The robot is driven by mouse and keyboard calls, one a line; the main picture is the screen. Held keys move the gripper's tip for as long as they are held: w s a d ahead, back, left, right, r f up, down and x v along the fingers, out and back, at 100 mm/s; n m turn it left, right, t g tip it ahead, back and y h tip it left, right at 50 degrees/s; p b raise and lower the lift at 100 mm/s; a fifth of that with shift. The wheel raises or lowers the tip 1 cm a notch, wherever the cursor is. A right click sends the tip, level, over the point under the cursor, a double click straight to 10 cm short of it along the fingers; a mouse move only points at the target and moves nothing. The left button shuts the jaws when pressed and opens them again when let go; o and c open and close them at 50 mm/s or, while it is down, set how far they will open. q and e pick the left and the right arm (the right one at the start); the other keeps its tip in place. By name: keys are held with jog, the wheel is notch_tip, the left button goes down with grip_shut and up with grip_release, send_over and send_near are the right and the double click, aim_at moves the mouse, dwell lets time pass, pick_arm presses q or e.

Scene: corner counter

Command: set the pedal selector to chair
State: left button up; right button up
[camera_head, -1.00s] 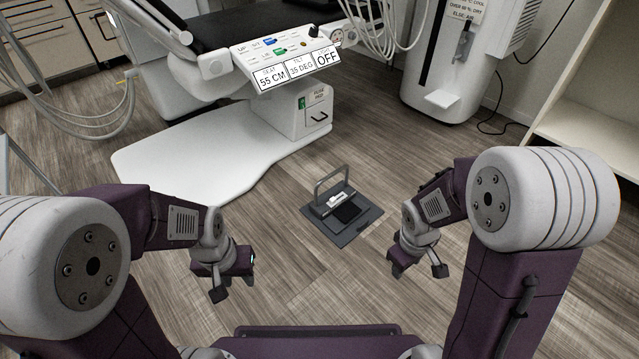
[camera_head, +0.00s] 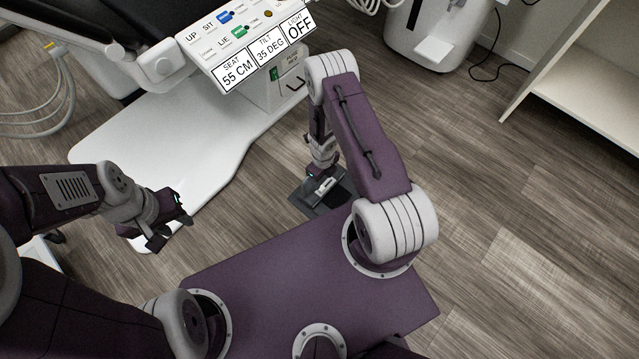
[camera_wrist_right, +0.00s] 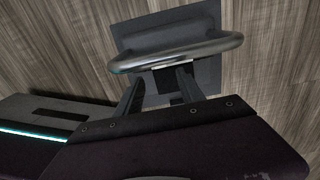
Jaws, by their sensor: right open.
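The foot pedal unit, a dark plate (camera_head: 305,199) with a pale selector piece (camera_head: 325,187), lies on the floor. My right gripper (camera_head: 318,178) is above it and hides part of it, including most of its handle. In the right wrist view the curved metal handle (camera_wrist_right: 185,52) crosses in front of the dark plate (camera_wrist_right: 205,80). The right gripper (camera_wrist_right: 158,85) is open there, its fingers apart and close to the handle; contact cannot be told. The selector's setting is too small to read. My left gripper (camera_head: 172,230) is open and empty, above the chair's white base.
The white chair base (camera_head: 165,150) spreads to the left of the pedal. The chair's control panel (camera_head: 262,45) reads seat 55 CM, tilt 35 DEG, light OFF. A white cabinet (camera_head: 435,30) and an open shelf (camera_head: 580,85) stand at the right. The wooden floor at right is clear.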

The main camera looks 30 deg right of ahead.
aim_at(322, 189)
notch_tip(322, 189, down, 8)
jog(key=b, duration=0.7)
jog(key=shift+f, duration=0.1)
grip_shut()
dwell(0.8)
